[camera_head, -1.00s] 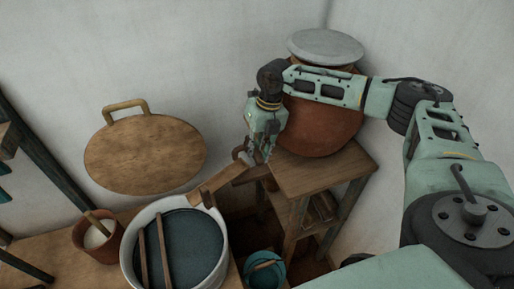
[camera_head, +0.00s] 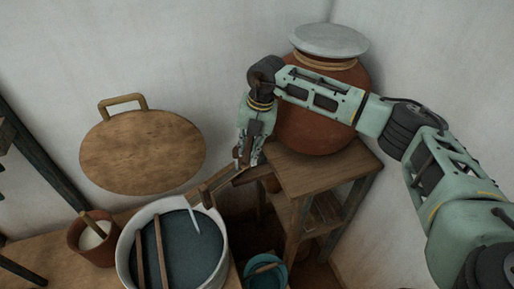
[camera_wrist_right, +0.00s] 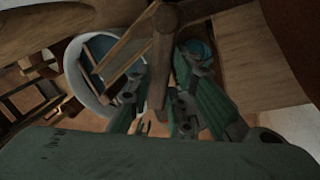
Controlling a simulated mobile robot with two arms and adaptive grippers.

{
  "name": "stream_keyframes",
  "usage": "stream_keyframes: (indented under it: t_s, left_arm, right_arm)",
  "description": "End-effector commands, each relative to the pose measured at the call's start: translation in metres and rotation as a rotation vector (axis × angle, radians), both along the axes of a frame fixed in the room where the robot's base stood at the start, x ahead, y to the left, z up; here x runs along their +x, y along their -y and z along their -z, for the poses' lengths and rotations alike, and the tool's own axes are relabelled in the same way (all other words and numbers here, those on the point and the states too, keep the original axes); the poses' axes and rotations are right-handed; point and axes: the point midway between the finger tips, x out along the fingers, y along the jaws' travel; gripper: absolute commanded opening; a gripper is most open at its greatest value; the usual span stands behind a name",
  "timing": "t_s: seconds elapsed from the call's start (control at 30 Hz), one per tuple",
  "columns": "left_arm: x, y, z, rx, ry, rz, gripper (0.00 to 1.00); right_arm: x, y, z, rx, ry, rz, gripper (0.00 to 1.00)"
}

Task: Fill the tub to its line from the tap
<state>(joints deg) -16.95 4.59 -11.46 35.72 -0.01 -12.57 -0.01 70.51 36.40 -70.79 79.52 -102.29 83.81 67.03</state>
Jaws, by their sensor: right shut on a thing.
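The white tub (camera_head: 124,262) stands at the lower left with dark blue-grey liquid (camera_head: 198,248) in it and two wooden sticks (camera_head: 163,250) across its top. No fill line can be made out. A wooden spout (camera_head: 213,184) slopes from the clay jar (camera_head: 312,125) side to the tub's rim. A pale thin stream (camera_head: 195,222) shows below the spout's end, over the liquid. My right gripper (camera_head: 247,158) is shut on the tap's wooden handle, at the spout's upper end; in the wrist view the handle (camera_wrist_right: 157,85) stands between the fingers. My left gripper is out of view.
The jar has a grey lid (camera_head: 328,40) and stands on a wooden stand (camera_head: 315,172). A teal bucket (camera_head: 265,270) is on the floor right of the tub. A clay pot (camera_head: 80,232) stands left of it. A round wooden lid (camera_head: 142,155) leans on the wall.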

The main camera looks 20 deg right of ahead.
Motion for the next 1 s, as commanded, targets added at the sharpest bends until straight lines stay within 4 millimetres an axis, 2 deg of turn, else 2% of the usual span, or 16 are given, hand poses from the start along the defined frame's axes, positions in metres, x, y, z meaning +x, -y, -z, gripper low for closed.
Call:
stream_keyframes:
  t_s: [0.13,0.17,0.37,0.73,0.87,1.0]
  left_arm:
    - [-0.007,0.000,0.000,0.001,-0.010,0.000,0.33]
    - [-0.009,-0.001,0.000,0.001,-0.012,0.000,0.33]
    - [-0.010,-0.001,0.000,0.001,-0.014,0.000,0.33]
    - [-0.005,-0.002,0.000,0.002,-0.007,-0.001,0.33]
    - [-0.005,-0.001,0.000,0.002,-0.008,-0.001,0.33]
    - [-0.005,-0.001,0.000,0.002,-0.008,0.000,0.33]
  right_arm:
    - [0.001,0.001,-0.001,0.000,0.002,0.000,0.00]
    - [0.001,0.001,-0.001,0.000,0.002,0.000,0.20]
    - [0.000,0.001,-0.001,0.000,0.002,-0.001,0.38]
    - [0.000,0.001,-0.005,0.001,0.002,-0.002,0.38]
    - [-0.001,0.005,-0.022,0.000,0.004,-0.001,0.38]
    - [-0.003,0.010,-0.052,0.001,0.006,-0.002,0.38]
